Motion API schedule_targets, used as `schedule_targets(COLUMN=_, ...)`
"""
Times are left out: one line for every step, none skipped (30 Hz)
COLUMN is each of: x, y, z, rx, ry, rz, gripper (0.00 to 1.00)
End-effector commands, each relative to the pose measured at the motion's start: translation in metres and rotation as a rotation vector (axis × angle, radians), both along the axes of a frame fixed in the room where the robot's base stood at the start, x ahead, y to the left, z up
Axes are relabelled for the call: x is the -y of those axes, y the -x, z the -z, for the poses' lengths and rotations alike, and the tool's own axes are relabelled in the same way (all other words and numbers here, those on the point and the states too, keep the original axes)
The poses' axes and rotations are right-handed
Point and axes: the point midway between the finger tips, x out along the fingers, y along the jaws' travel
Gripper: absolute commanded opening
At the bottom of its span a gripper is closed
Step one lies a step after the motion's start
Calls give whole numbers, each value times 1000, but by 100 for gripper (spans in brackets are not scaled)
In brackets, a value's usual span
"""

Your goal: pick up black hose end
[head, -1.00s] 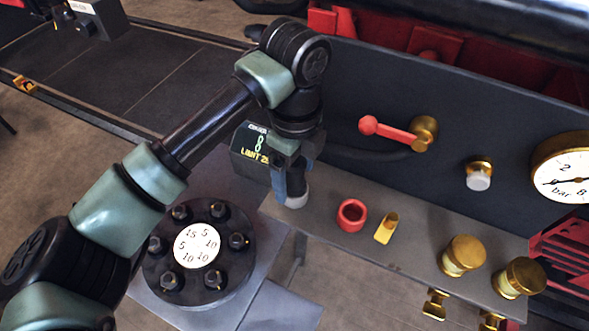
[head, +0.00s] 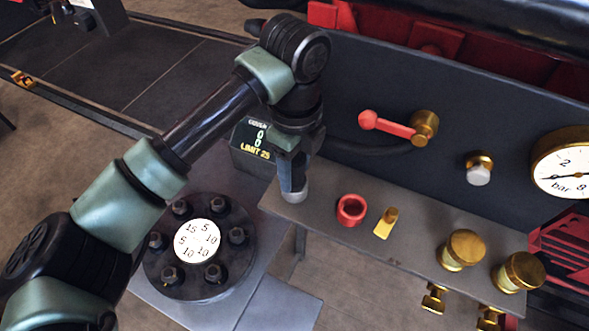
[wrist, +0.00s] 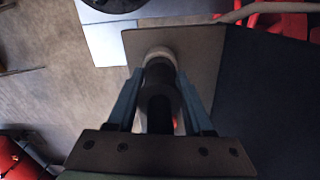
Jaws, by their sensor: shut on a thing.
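My gripper (head: 293,178) points down at the left end of the grey shelf. In the wrist view its two blue-grey fingers (wrist: 160,108) are shut around the black hose end (wrist: 157,78). The hose end has a pale round tip (head: 294,193), which shows below the fingers in the head view. I cannot tell whether the tip touches the shelf. A dark hose (head: 370,149) runs along the panel to the right of the gripper; its join to the held end is hidden.
The shelf (head: 405,222) also carries a red ring (head: 351,210), a brass piece (head: 386,223) and brass knobs (head: 463,249). A red-handled valve (head: 390,127) and a gauge (head: 565,176) are on the panel behind. A display box (head: 253,140) and bolted flange (head: 197,245) are at left.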

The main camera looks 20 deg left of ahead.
Motion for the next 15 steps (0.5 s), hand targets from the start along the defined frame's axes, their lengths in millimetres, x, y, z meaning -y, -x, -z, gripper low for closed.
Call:
schedule_targets(x=0, y=0, z=0, rx=1, ry=0, rz=0, gripper=0)
schedule_targets(x=0, y=0, z=-1, rx=1, ry=0, rz=0, gripper=0)
schedule_targets(x=0, y=0, z=-1, rx=2, ry=-1, rz=0, gripper=0)
schedule_targets(x=0, y=-1, z=-3, rx=2, ry=-1, rz=0, gripper=0)
schedule_targets(x=0, y=-1, z=-4, rx=2, ry=-2, rz=0, gripper=0)
schedule_targets(x=-1, y=-1, z=-8, rx=3, ry=-3, rz=0, gripper=0)
schedule_targets(x=-1, y=-1, z=-12, rx=4, ry=-3, rz=1, gripper=0)
schedule_targets(x=-1, y=-1, z=-17, rx=5, ry=-3, rz=1, gripper=0)
schedule_targets(x=-1, y=-1, z=-24, rx=6, ry=-4, rz=1, gripper=0)
schedule_targets(x=-1, y=-1, z=-30, rx=5, ry=-5, rz=0, gripper=0)
schedule_targets(x=-1, y=-2, z=-36, rx=6, ry=-5, rz=0, gripper=0)
schedule_targets(x=-1, y=-1, z=-45, rx=5, ry=-5, rz=0, gripper=0)
schedule_targets(x=0, y=-1, z=-52, rx=6, ry=-5, rz=2, gripper=0)
schedule_targets(x=-1, y=-2, z=-57, rx=6, ry=-5, rz=1, gripper=0)
schedule_targets(x=-1, y=-1, z=-65, rx=4, ry=-5, rz=0, gripper=0)
